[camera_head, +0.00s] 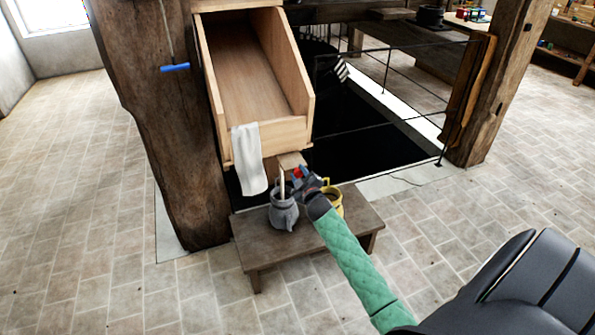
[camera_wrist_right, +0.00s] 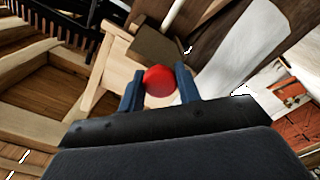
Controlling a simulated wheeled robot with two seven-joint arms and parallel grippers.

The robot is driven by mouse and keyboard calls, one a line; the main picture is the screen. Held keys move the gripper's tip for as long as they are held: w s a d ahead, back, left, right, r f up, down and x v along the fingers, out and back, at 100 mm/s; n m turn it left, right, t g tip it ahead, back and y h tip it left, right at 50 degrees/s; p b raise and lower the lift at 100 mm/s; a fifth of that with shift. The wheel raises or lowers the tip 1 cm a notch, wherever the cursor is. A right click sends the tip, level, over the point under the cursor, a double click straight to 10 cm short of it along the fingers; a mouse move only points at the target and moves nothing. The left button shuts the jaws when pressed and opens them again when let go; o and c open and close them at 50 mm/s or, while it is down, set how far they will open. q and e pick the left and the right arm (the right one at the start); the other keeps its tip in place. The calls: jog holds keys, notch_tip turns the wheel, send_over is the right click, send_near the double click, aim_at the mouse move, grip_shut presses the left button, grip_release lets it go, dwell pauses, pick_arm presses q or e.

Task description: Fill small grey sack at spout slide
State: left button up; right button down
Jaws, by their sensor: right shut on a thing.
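The small grey sack (camera_head: 283,216) stands upright on a low wooden bench (camera_head: 252,248), below the wooden spout (camera_head: 291,160) at the lower end of the chute. A narrow pale strip (camera_head: 282,183) runs from under the spout down to the sack's mouth; I cannot tell whether it is flowing meal. My right gripper (camera_head: 299,174) is beside the spout, above and right of the sack. In the right wrist view, its fingers (camera_wrist_right: 160,85) are shut on a red knob (camera_wrist_right: 159,79) at the spout, apparently the slide's. The sack's inside is hidden. My left gripper is out of view.
A white cloth (camera_head: 248,160) hangs over the chute's front board (camera_head: 285,133). A yellow container (camera_head: 334,197) stands on the bench behind my right arm. Thick wooden posts (camera_head: 165,130) flank the area, and a dark railed pit (camera_head: 360,150) lies behind. The tiled floor at left is clear.

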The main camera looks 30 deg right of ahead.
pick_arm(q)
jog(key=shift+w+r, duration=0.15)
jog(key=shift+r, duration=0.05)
pick_arm(e)
jog(key=c, duration=1)
grip_release()
jog(key=shift+s, duration=0.1)
jog(key=shift+s+a+f, duration=0.1)
jog(key=shift+s+a, duration=0.05)
jog(key=shift+s, duration=0.2)
jog(key=b+v, duration=0.1)
jog(key=v, duration=0.2)
jog(key=shift+s, duration=0.3)
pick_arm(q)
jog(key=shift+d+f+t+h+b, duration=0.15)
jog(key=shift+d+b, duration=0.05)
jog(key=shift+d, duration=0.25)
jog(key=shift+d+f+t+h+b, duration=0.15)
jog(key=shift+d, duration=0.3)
pick_arm(e)
jog(key=shift+v, duration=1.6)
